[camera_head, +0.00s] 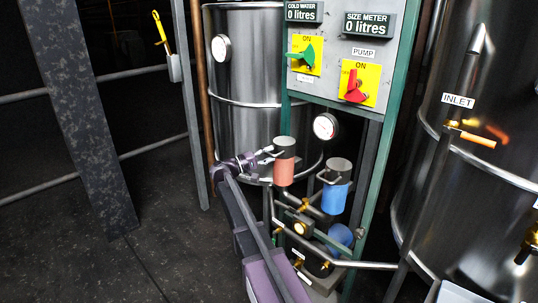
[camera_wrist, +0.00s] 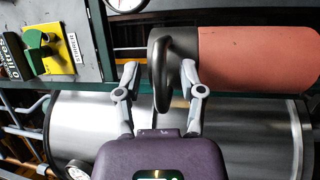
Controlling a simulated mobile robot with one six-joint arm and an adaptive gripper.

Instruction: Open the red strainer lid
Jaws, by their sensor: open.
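The red strainer (camera_head: 284,172) stands upright on the pipework in front of the steel tank, with its dark grey lid (camera_head: 285,143) on top. In the wrist view the red body (camera_wrist: 258,60) lies sideways at the upper right. The lid (camera_wrist: 190,37) carries a dark loop handle (camera_wrist: 165,68). My gripper (camera_head: 274,154) comes to the lid from the left. In the wrist view my gripper (camera_wrist: 159,70) is open, with one finger on either side of the handle. Whether a finger touches it, I cannot tell.
A blue strainer (camera_head: 335,198) with a grey lid stands close on the right. Pipes, a brass valve (camera_head: 301,228) and a pressure gauge (camera_head: 326,126) are near. A panel with a green switch (camera_head: 303,54) and a red switch (camera_head: 355,86) is above. The floor at left is open.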

